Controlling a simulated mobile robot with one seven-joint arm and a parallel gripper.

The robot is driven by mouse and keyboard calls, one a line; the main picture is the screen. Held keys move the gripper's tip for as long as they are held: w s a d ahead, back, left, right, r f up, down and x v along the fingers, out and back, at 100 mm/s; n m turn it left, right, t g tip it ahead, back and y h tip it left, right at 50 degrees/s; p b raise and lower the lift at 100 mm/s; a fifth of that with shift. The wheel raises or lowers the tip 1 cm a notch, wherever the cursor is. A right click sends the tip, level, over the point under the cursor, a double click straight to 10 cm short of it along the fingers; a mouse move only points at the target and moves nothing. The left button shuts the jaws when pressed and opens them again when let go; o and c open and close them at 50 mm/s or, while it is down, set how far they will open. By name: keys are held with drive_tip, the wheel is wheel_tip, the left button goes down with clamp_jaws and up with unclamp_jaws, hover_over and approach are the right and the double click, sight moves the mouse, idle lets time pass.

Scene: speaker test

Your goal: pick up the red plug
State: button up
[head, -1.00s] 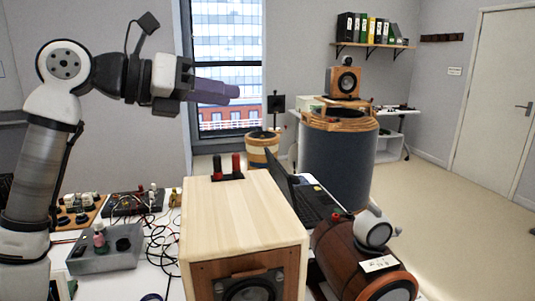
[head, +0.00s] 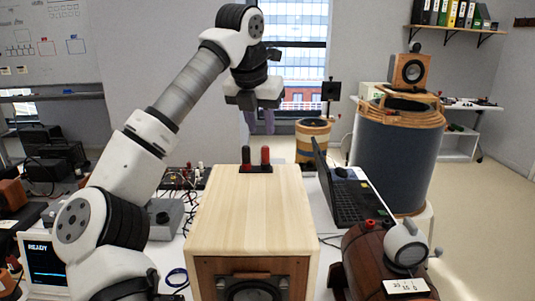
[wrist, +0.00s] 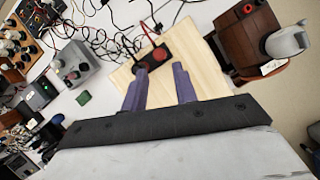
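A red plug (head: 265,155) stands upright beside a black plug (head: 245,155) in a black base (head: 256,169). The base sits toward the far end of a pale wooden speaker box (head: 250,215). My gripper (head: 260,125) hangs above and beyond the plugs in the head view, its purple fingers pointing down. In the wrist view my gripper (wrist: 161,70) is open, with its two fingers apart and nothing between them. The black base and something red (wrist: 159,54) show just past the fingertips there. The left finger partly overlaps that area.
An open laptop (head: 350,195) stands right of the box. A brown wooden barrel-shaped speaker (head: 370,260) is at the front right. Cables and a grey box (head: 165,218) lie to the left. A large blue drum (head: 395,155) stands behind the laptop.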

sight(265, 147)
drive_tip(key=x, duration=0.3)
drive_tip(key=shift+d, duration=0.1)
drive_tip(key=shift+p+x, duration=1.15)
drive_tip(key=shift+x, duration=1.55)
drive_tip(key=shift+c, duration=0.2)
clamp_jaws()
